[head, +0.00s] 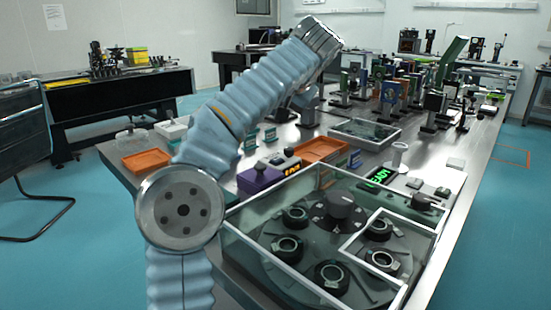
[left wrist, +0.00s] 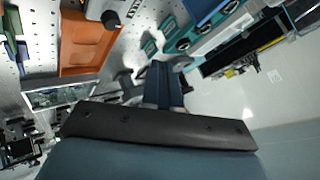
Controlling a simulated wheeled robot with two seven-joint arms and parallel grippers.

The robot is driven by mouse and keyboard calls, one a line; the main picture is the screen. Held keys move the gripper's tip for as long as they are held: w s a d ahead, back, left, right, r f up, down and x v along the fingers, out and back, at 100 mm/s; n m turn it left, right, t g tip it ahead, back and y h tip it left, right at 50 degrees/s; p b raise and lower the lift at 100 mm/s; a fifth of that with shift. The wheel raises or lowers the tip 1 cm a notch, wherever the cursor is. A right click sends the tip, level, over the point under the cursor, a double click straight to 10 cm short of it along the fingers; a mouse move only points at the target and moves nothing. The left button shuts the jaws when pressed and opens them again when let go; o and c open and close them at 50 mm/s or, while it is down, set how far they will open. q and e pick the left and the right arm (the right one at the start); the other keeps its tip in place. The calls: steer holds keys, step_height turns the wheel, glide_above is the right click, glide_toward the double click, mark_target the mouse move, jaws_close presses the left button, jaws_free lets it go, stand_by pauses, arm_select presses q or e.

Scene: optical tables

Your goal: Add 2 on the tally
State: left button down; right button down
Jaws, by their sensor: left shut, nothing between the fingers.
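A small dark counter with glowing orange digits (head: 292,170) stands on the metal table beside a purple box (head: 259,178), left of the glass-lidded machine. I take it for the tally; its digits are too small to read. My left arm rises in front of the table and bends at the top right. In the left wrist view my left gripper (left wrist: 163,72) is shut and empty, its dark blue fingers together above the table and apart from the things there. In the head view the fingers are mostly hidden behind the arm. My right gripper is not in view.
A machine with a clear lid (head: 232,228) and a green READY display (head: 380,175) fills the near right. Orange trays (head: 146,161) (head: 322,149) lie on the table. Optical mounts crowd the back. Teal racks (left wrist: 176,35) show in the left wrist view.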

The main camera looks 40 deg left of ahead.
arm_select(q)
steer(key=b, duration=0.1)
glide_above(279, 160)
step_height(279, 160, down, 7)
steer(key=shift+s+f, duration=0.1)
steer(key=shift+d+f+b, duration=0.1)
steer(key=shift+f+b, duration=0.55)
steer(key=shift+f, duration=0.15)
stand_by(1.5)
steer(key=shift+f, duration=0.4)
steer(key=shift+f+b, duration=0.45)
steer(key=shift+b, duration=0.1)
stand_by(0.4)
steer(key=shift+r, duration=0.15)
steer(key=shift+r+p, duration=0.8)
steer(key=shift+p, duration=0.1)
steer(key=shift+f, duration=0.1)
